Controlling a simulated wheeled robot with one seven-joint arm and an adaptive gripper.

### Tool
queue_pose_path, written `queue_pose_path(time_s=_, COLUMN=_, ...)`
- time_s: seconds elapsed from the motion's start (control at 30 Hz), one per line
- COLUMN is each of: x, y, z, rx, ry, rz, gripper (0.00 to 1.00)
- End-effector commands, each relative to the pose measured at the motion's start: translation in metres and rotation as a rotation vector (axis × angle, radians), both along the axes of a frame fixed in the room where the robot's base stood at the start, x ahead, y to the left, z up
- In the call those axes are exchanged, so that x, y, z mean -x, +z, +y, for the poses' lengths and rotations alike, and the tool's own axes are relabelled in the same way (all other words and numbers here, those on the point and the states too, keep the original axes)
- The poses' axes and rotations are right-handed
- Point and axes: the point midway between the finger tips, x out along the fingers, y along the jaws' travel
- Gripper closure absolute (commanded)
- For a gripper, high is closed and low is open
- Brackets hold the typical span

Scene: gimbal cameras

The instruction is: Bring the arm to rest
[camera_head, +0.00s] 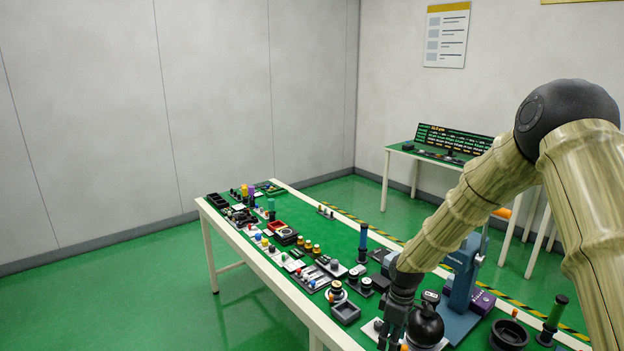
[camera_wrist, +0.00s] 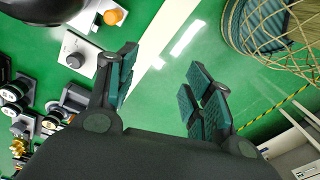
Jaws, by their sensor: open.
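My arm comes in from the right in the head view, bent at a dark round elbow, with its forearm sloping down to the left. My gripper (camera_head: 394,328) hangs at its end, pointing down over the front side of the green-topped table (camera_head: 335,232). In the wrist view my gripper (camera_wrist: 163,82) is open, with its two fingers well apart. Nothing is between the fingers; green surface and a white edge strip show there.
Many small parts and fixtures crowd the table. A black ball-shaped object (camera_head: 426,325) and a blue press-like stand (camera_head: 463,285) are close to my gripper. A black square tray (camera_head: 345,312) lies to its left. A second table (camera_head: 400,150) with a display stands at the back.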

Motion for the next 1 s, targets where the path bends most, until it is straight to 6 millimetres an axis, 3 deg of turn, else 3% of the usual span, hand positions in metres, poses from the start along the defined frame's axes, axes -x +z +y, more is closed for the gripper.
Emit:
queue_pose_path(time_s=0.27, x=0.066, y=-0.093, z=0.020, rx=-0.046, ry=-0.146, rz=0.033, gripper=0.49)
queue_pose_path(time_s=0.4, x=0.121, y=-0.152, z=0.029, rx=-0.069, ry=-0.280, rz=0.052, gripper=0.49)
queue_pose_path(time_s=0.6, x=0.213, y=-0.224, z=0.032, rx=-0.075, ry=-0.498, rz=0.075, gripper=0.49)
queue_pose_path(time_s=0.8, x=0.316, y=-0.276, z=0.022, rx=-0.041, ry=-0.738, rz=0.081, gripper=0.49)
queue_pose_path(time_s=1.0, x=0.402, y=-0.297, z=0.003, rx=0.020, ry=-0.942, rz=0.055, gripper=0.49)
